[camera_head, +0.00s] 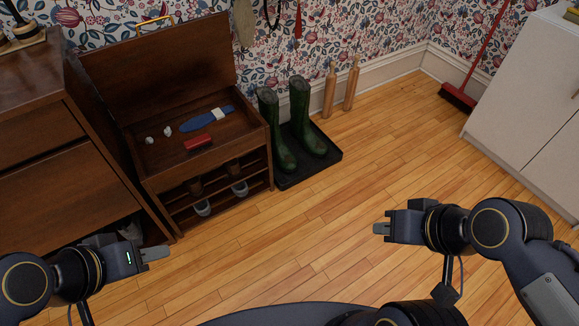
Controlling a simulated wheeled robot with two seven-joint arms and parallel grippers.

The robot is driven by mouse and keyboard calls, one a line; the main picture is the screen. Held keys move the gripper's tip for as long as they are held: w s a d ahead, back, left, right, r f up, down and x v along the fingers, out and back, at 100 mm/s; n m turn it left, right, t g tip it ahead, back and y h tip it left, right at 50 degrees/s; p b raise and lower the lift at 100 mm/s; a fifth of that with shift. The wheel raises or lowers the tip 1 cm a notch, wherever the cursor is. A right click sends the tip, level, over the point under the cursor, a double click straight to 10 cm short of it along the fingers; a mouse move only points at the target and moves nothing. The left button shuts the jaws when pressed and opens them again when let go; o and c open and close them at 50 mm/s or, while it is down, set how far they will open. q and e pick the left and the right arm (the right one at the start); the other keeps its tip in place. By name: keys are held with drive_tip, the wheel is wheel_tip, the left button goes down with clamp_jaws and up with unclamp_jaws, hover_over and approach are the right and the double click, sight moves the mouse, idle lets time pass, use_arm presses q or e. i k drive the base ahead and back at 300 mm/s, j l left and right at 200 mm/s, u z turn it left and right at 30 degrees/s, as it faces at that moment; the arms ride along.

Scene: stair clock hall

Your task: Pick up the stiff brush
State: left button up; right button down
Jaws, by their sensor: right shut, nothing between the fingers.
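A small red block-like piece (200,142), which may be the stiff brush, lies in the open top of a dark wooden shoe bench (155,182) at the left. Its bristles cannot be made out. Behind it lies a long blue piece with a pale band (207,119). My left gripper (158,254) is at the lower left, in front of the bench and well apart from these pieces; its jaw gap cannot be seen. My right gripper (379,228) is shut and empty over the bare floor, right of the bench.
Green boots (303,115) stand on a black tray (329,156) right of the bench. Two wooden pins (351,85) lean on the wall. A red broom (459,97) leans beside a white cabinet (525,105). A brown dresser (45,150) adjoins the bench. The middle floor is clear.

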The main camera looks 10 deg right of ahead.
sight(193, 144)
drive_tip(key=i+l+u, duration=0.3)
drive_tip(key=i+l, duration=0.4)
drive_tip(key=i, duration=0.2)
drive_tip(key=i+l+u, duration=0.3)
drive_tip(key=i+l, duration=0.55)
drive_tip(key=l, duration=0.1)
